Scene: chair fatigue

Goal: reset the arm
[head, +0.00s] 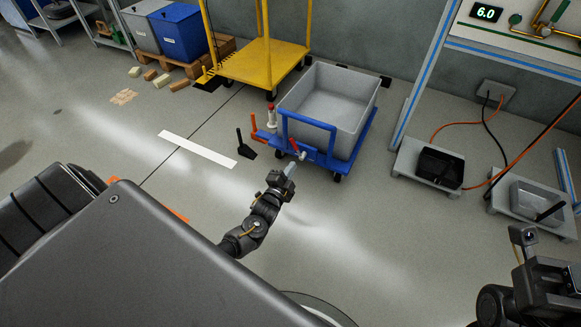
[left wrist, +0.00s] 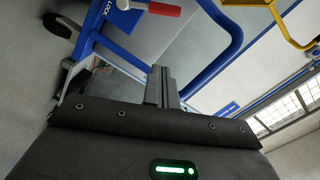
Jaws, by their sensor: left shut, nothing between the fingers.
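My left gripper (head: 289,168) is shut and empty, at the end of my left arm, which reaches out over the floor. It is just in front of the blue cart (head: 318,159), near its red-handled lever (head: 293,145). In the left wrist view the shut fingers (left wrist: 161,86) show with nothing between them. The red handle (left wrist: 163,9) and the blue push bar (left wrist: 228,45) are beyond them. I see no contact. Parts of my right arm show at the lower right of the head view, but its fingers cannot be made out.
A grey bin (head: 322,105) sits on the cart. A yellow trolley (head: 262,66) stands behind it. Grey platforms with a black tray (head: 440,166) and cables lie at the right, under a workbench (head: 520,52). A white strip (head: 197,149) marks the floor. Floor is open at centre.

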